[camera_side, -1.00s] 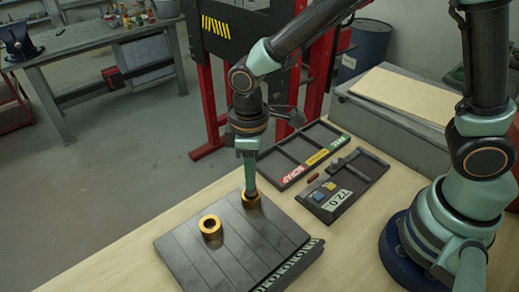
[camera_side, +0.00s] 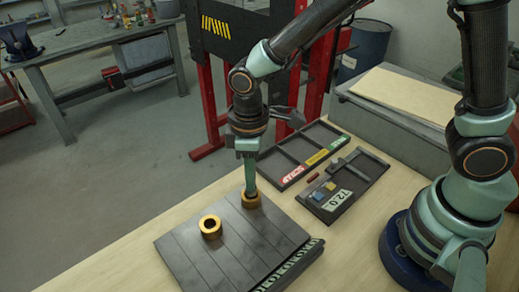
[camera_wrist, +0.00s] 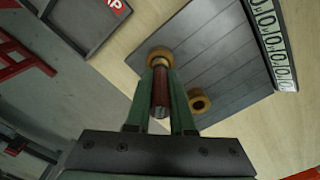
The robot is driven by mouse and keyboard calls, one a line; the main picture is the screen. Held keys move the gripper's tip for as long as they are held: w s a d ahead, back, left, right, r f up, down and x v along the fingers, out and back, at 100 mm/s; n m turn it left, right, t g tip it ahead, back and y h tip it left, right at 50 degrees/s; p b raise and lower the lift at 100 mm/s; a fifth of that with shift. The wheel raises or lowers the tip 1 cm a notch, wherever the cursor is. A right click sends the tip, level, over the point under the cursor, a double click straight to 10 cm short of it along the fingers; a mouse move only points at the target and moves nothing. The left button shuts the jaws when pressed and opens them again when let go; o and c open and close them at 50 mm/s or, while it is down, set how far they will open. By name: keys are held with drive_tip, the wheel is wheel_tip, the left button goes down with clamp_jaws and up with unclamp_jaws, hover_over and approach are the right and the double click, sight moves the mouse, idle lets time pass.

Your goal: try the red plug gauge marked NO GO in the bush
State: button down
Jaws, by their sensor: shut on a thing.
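My gripper (camera_side: 250,188) points down over the far brass bush (camera_side: 252,202) on the dark grooved plate (camera_side: 190,250). In the wrist view its two green fingers (camera_wrist: 161,85) are shut on a dark red cylinder, the plug gauge (camera_wrist: 160,92). The gauge's far end meets the brass bush, which shows in the wrist view (camera_wrist: 158,53). I cannot tell how far, if at all, the gauge is inside the bore. No marking is readable on it. A second brass bush (camera_side: 210,235) stands nearer on the plate, its bore open, apart from my gripper.
A dark tray (camera_side: 374,164) marked 72.0 holds a small red piece (camera_side: 313,177), and blue and yellow blocks. Behind it is a divided tray (camera_side: 268,160) with red, yellow and green labels. A grey box (camera_side: 410,130) stands at the right. The wooden bench left of the plate is clear.

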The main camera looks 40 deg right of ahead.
drive_tip(key=shift+f, duration=1.1)
idle(0.8)
drive_tip(key=shift+r, duration=0.4)
idle(0.6)
drive_tip(key=shift+r, duration=0.35)
drive_tip(key=shift+r, duration=1)
drive_tip(key=shift+r, duration=2.4)
